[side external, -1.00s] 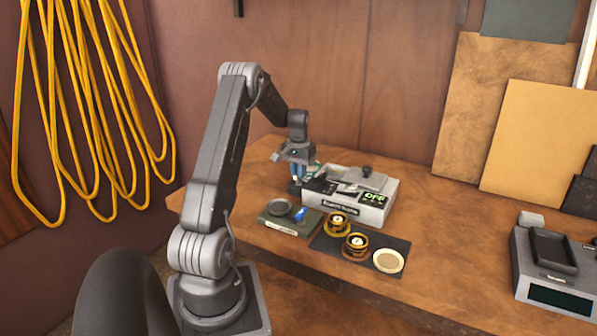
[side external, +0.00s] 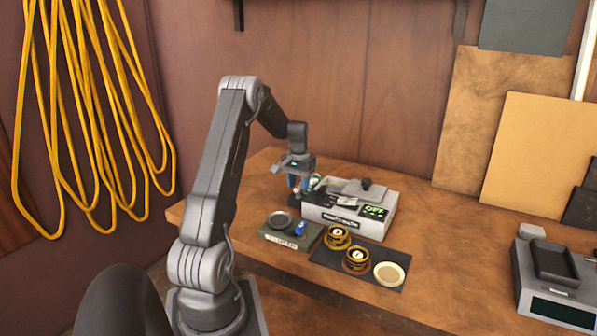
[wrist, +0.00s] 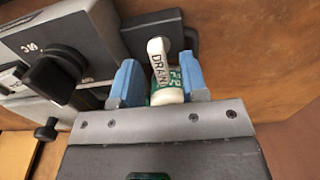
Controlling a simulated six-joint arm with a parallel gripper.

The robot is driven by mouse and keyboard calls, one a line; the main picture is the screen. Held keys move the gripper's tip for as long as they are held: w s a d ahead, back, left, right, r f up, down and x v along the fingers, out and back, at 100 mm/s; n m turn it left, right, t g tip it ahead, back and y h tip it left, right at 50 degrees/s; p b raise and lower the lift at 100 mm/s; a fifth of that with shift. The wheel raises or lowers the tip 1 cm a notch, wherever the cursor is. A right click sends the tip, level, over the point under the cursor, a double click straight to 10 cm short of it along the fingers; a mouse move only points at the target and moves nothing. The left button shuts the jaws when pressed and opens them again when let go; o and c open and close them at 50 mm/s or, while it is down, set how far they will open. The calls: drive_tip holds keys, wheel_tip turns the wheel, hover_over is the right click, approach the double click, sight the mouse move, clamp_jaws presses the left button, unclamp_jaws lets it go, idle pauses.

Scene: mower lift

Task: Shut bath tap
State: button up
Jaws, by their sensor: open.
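A small white lever marked "DRAIN" (wrist: 159,58) on a green-and-white body shows in the wrist view. It is the only tap-like part I can make out there. A black mount stands just beyond it. My gripper (wrist: 158,80) is open, with one blue finger on each side of the lever. Whether either finger touches it cannot be told. In the side view my gripper (side external: 298,188) points down at the left end of the grey box (side external: 340,219). A bit of green and white shows beside the fingers, and the rest is hidden.
The grey box has a lit "OFF" display (side external: 376,211) and a black knob (wrist: 55,75). In front are a green box (side external: 281,236) with a dark dish and blue part, and a dark mat (side external: 327,255) with round pieces.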

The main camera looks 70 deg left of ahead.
sight(299, 186)
wheel_tip(299, 186, up, 14)
drive_tip(key=shift+f, duration=0.25)
idle(0.4)
